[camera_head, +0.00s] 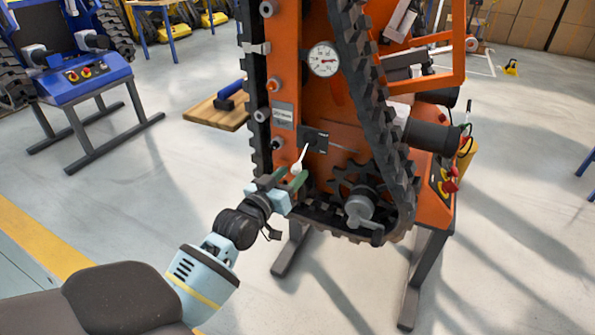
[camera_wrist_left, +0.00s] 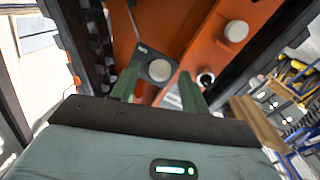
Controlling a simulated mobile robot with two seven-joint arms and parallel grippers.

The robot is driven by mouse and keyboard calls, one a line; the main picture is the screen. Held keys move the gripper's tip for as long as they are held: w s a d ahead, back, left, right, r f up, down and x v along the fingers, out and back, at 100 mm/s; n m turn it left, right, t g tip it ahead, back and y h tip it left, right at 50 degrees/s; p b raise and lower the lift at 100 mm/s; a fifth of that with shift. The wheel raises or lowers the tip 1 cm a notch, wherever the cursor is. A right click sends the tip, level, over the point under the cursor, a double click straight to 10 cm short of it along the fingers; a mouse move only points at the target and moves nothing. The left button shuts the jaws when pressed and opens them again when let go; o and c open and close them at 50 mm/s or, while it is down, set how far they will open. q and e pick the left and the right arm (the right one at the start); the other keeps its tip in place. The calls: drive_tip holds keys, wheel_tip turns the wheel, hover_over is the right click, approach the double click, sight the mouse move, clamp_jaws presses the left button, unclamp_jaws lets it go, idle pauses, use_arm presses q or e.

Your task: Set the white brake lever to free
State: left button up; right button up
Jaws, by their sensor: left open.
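The white brake lever (camera_head: 303,156) is a thin rod with a round knob at its lower end, on a small black plate (camera_head: 318,137) on the orange carrier. It slants from the plate down to the left. In the left wrist view its pale knob (camera_wrist_left: 159,70) shows end-on in front of the dark plate. My left gripper (camera_head: 282,179) is open, its green fingers just below the knob in the head view. In the wrist view the knob appears between the two fingers (camera_wrist_left: 158,86); I cannot tell whether they touch it. The plate's lettering is too small to read.
A black track (camera_head: 372,95) and a grey crank (camera_head: 360,208) stand right of the lever. A gauge (camera_head: 324,59) is above it. A blue station (camera_head: 88,80) stands far left.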

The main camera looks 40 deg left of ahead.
sight(294, 173)
use_arm(q)
drive_tip(key=shift+w+a, duration=0.15)
drive_tip(key=shift+w, duration=1.5)
clamp_jaws()
